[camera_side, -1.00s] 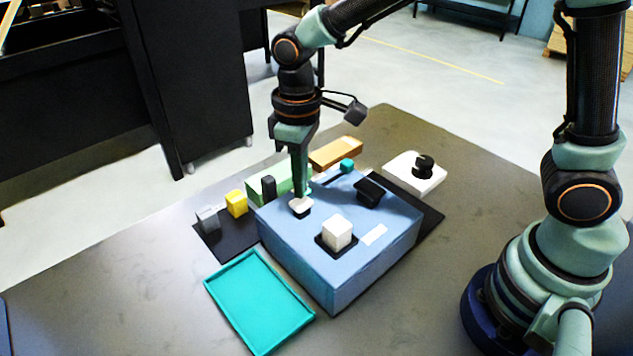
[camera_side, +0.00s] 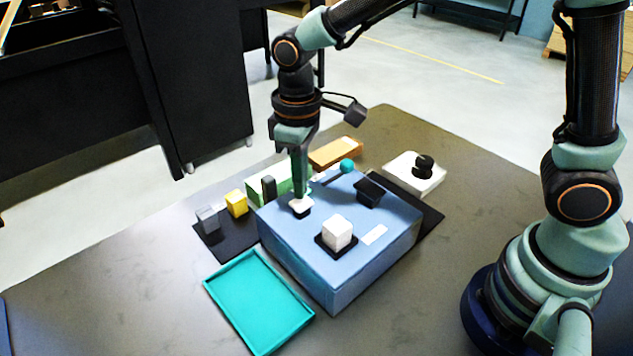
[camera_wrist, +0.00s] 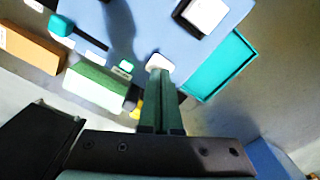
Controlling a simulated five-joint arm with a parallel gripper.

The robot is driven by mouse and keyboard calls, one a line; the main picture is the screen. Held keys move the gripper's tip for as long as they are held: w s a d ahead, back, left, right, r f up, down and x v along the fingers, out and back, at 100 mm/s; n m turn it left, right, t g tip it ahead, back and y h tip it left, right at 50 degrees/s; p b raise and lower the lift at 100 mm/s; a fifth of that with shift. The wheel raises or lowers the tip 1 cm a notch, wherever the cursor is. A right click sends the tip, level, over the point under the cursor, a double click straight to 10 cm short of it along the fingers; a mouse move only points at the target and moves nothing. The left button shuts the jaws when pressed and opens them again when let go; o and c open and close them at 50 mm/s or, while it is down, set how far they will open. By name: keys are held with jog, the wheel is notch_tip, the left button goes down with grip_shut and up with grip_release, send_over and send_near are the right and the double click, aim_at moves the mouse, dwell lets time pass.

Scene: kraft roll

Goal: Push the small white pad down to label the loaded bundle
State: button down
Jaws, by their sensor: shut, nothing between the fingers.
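The small white pad (camera_side: 301,206) sits on top of the blue box (camera_side: 345,285), near its left corner. My gripper (camera_side: 300,194) is shut and empty, pointing down with its tips on or just above the pad; I cannot tell whether they press it. In the wrist view my fingertips (camera_wrist: 160,76) meet the pad's near edge, and the pad (camera_wrist: 158,61) shows beyond them. A white block (camera_side: 338,230), perhaps the bundle, sits in a black holder on the box; it also shows in the wrist view (camera_wrist: 206,14). No label is visible on the faces I see.
A teal knob (camera_side: 347,166) with a dark slot and a black raised piece (camera_side: 369,192) are on the box. A teal tray (camera_side: 259,303) lies in front. A white base with a black knob (camera_side: 423,166) is at right.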

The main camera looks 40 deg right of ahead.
jog(key=shift+f, duration=0.25)
jog(key=shift+f, duration=0.35)
jog(key=shift+f, duration=0.95)
jog(key=shift+r, duration=3.55)
